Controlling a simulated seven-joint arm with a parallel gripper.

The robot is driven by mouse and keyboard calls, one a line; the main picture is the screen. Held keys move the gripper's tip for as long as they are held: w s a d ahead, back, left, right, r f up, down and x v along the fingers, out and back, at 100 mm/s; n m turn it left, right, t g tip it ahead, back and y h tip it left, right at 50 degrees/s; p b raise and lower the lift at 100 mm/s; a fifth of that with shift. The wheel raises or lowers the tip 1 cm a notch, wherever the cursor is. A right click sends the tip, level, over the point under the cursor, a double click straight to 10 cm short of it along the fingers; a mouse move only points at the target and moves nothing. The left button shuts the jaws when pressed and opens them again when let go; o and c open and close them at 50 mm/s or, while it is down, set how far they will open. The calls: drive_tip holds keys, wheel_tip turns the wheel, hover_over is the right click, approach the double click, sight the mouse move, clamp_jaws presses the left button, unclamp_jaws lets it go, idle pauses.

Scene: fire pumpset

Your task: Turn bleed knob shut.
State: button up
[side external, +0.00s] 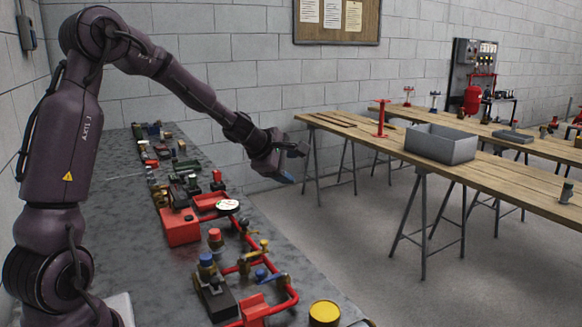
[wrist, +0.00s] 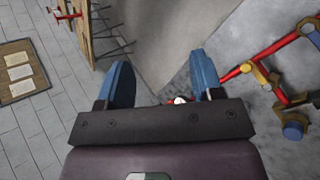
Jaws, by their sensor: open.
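My gripper (side external: 292,164) is open and empty, raised in the air past the right edge of the grey bench. In the wrist view its two blue fingers (wrist: 163,80) stand wide apart with nothing between them. The pump pipework on the bench has a red pipe (side external: 284,303) with brass fittings. A blue-topped fitting (side external: 206,259) and a blue handle (side external: 262,274) sit near it. The wrist view shows red pipe (wrist: 286,42) and a blue knob (wrist: 293,130) at the right, away from the fingers. I cannot tell which part is the bleed knob.
A red box (side external: 180,227), a round white gauge (side external: 228,205) and a yellow can (side external: 324,313) crowd the bench. Several small parts lie farther back. A wooden trestle table (side external: 520,185) with a grey bin (side external: 440,144) stands across open floor.

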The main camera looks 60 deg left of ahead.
drive_tip(key=shift+s+d+r+m+h, duration=0.15)
drive_tip(key=shift+s+d+m+h, duration=0.1)
drive_tip(key=shift+d+m, duration=0.35)
drive_tip(key=shift+s+d+r+m+h, duration=0.1)
drive_tip(key=shift+d+r+m+h, duration=0.1)
drive_tip(key=shift+d+m, duration=0.45)
drive_tip(key=shift+s+d+r+m+h, duration=0.15)
drive_tip(key=shift+s+d+m+h, duration=0.1)
drive_tip(key=shift+d+m, duration=0.35)
